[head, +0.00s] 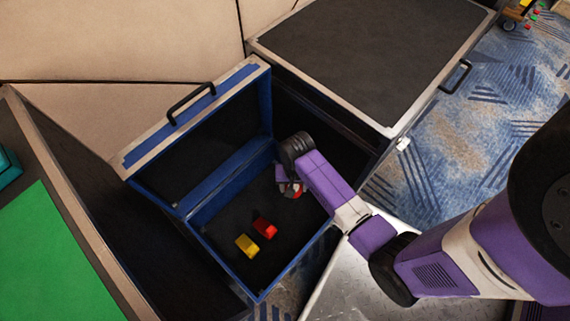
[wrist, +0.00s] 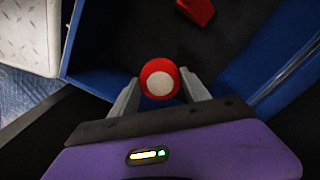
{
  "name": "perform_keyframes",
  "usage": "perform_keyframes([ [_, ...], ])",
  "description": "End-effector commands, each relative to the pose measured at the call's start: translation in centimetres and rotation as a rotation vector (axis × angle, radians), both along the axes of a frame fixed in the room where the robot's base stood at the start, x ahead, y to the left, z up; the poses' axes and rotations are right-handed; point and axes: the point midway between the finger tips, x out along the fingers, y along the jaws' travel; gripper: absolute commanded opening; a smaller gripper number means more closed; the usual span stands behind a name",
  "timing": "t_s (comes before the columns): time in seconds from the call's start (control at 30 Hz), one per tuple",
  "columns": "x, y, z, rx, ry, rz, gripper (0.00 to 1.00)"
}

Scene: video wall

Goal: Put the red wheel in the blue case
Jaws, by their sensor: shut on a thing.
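The red wheel (wrist: 160,79), with a white hub, is between the two fingertips of my gripper (wrist: 160,86) in the wrist view. My gripper is shut on it. In the head view the wheel (head: 294,192) shows just below my gripper (head: 291,187), partly hidden by it. The open blue case (head: 233,273) lies below, its lid raised at the back left. My gripper and the wheel are over the right part of the case's dark inside. I cannot tell whether the wheel touches the case floor.
A red block (head: 265,228) and a yellow block (head: 246,245) lie on the case floor, left of my gripper. A large dark-topped case (head: 365,50) stands behind on the right. A green-topped surface (head: 45,260) is at the left. The case's rim stands around the inside.

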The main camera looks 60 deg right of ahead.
Motion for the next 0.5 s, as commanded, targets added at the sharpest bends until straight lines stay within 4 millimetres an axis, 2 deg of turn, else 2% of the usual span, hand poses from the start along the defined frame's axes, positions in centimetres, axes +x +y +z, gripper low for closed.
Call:
perform_keyframes([
  [0.03, 0.0, 0.0, -2.0, 0.000, 0.001, 0.000, 0.09],
  [0.3, 0.0, 0.0, -8.4, 0.000, 0.000, 0.001, 0.09],
  [0.5, 0.0, 0.0, -11.1, 0.000, 0.000, 0.001, 0.09],
])
